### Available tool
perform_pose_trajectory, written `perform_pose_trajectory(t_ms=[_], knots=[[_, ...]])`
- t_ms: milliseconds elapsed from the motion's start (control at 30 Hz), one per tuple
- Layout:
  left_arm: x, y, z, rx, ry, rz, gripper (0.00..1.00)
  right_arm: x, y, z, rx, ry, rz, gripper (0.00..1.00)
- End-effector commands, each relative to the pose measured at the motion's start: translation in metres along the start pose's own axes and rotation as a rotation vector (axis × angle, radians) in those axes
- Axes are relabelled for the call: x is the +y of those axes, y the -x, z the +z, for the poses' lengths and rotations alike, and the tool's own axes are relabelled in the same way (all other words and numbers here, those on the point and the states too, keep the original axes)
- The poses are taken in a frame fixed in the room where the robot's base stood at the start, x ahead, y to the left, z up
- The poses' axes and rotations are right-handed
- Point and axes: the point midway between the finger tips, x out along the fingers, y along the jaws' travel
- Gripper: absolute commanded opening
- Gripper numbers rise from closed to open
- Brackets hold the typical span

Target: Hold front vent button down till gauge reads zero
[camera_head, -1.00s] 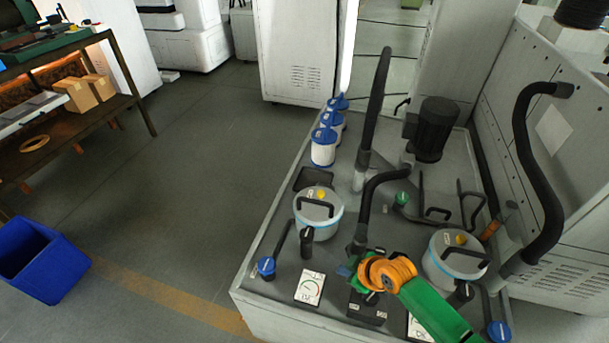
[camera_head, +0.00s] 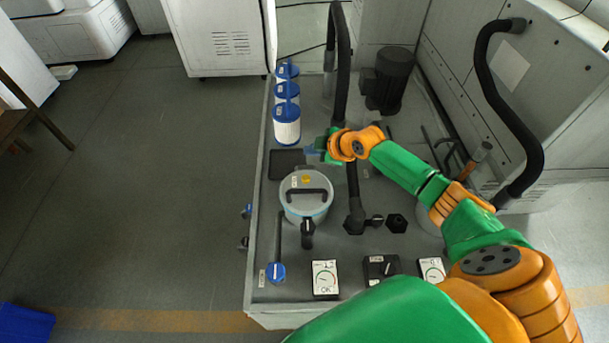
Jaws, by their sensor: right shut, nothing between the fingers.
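A grey canister (camera_head: 304,212) with a black lid handle stands on the grey machine top. A small yellow button (camera_head: 306,179) sits on its lid. My right gripper (camera_head: 316,151) is shut and empty, in the picture just above and beyond that lid. It appears apart from the button; its height above the lid is hard to judge. A white gauge (camera_head: 325,279) marked OK lies in front of the canister; its needle reading is too small to tell. A second gauge (camera_head: 432,270) is to the right. A second canister is mostly hidden behind my right arm. My left gripper is not in view.
Blue-topped white filters (camera_head: 287,127) stand behind the canister. A black upright hose (camera_head: 340,60), a black motor (camera_head: 388,80) and a curved hose (camera_head: 500,110) rise around the machine top. A black switch box (camera_head: 381,269) lies between the gauges.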

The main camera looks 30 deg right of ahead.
Motion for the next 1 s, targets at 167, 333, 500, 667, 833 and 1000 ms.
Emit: perform_pose_trajectory(t_ms=[167,333,500,667,833,1000], knots=[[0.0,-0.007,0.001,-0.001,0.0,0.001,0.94,-0.004,-0.005,0.004,0.0,0.0,-0.001,0.0],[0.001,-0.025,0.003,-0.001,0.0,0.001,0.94,-0.014,-0.019,0.014,0.0,0.0,-0.001,0.0],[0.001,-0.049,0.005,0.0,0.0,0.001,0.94,-0.028,-0.037,0.027,-0.001,0.0,-0.001,0.0],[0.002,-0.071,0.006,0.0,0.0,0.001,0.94,-0.04,-0.054,0.04,-0.001,-0.001,-0.001,0.0],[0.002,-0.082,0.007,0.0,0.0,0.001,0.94,-0.046,-0.063,0.045,0.0,-0.001,-0.001,0.0],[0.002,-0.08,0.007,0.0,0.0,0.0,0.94,-0.045,-0.061,0.045,0.0,-0.001,-0.001,0.0]])
